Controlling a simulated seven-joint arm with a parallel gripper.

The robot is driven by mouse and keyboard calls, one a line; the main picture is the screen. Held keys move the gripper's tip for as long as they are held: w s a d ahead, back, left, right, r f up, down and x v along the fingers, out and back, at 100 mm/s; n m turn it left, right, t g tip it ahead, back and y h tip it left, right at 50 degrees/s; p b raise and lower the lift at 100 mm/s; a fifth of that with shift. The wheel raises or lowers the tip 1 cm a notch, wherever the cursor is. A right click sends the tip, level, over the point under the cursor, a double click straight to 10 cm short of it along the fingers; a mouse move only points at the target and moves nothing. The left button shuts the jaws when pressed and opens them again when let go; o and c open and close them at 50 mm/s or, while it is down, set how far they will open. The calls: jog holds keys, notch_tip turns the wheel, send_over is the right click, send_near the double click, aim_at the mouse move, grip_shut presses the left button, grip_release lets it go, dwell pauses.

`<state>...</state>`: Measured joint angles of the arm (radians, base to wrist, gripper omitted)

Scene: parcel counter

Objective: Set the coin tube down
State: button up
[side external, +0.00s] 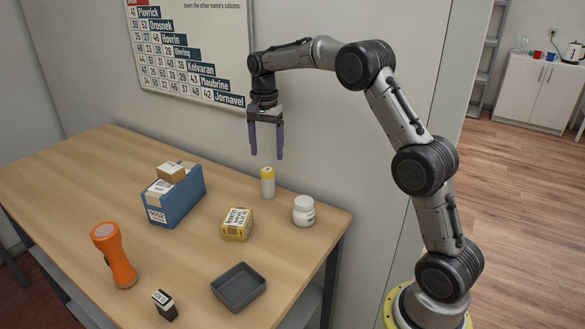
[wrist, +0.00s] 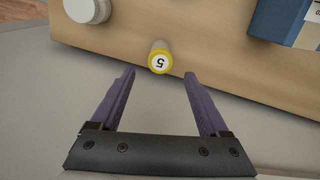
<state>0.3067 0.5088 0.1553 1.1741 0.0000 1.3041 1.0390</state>
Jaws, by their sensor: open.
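The coin tube is most likely the white cylinder with a yellow top (side external: 267,183). It stands upright on the counter near the wall, and its yellow-rimmed top marked 5 shows in the wrist view (wrist: 159,58). My gripper (side external: 266,157) is open and empty, above the tube and apart from it. In the wrist view my two purple fingers (wrist: 160,75) are spread wide, with the tube's top beyond their tips, between their lines.
On the wooden counter (side external: 80,180) stand a blue bin (side external: 180,203) with boxes, a yellow box (side external: 237,225), a white jar (side external: 303,211), an orange flashlight (side external: 115,258), a small dark box (side external: 165,305) and an empty grey tray (side external: 238,287). Free room lies at the counter's left.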

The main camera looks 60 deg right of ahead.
jog(key=s+a+r+n+t, duration=0.1)
jog(key=s+a+r+n, duration=0.35)
jog(key=s, duration=0.25)
jog(key=s+a+r+n+t, duration=0.2)
jog(key=s+a+r+n, duration=0.1)
jog(key=s+a+r, duration=0.3)
jog(key=s+a+f+n+t, duration=0.1)
jog(key=s+n, duration=0.1)
jog(key=s, duration=0.4)
jog(key=s+a+f+n, duration=0.2)
jog(key=s+n, duration=0.1)
jog(key=s, duration=0.4)
jog(key=s+a+f+n+t, duration=0.1)
jog(key=s+a+f+n, duration=0.1)
jog(key=s, duration=0.4)
jog(key=shift+s+f+n+t, duration=0.15)
jog(key=shift+s+n+t, duration=0.15)
jog(key=shift+n, duration=0.15)
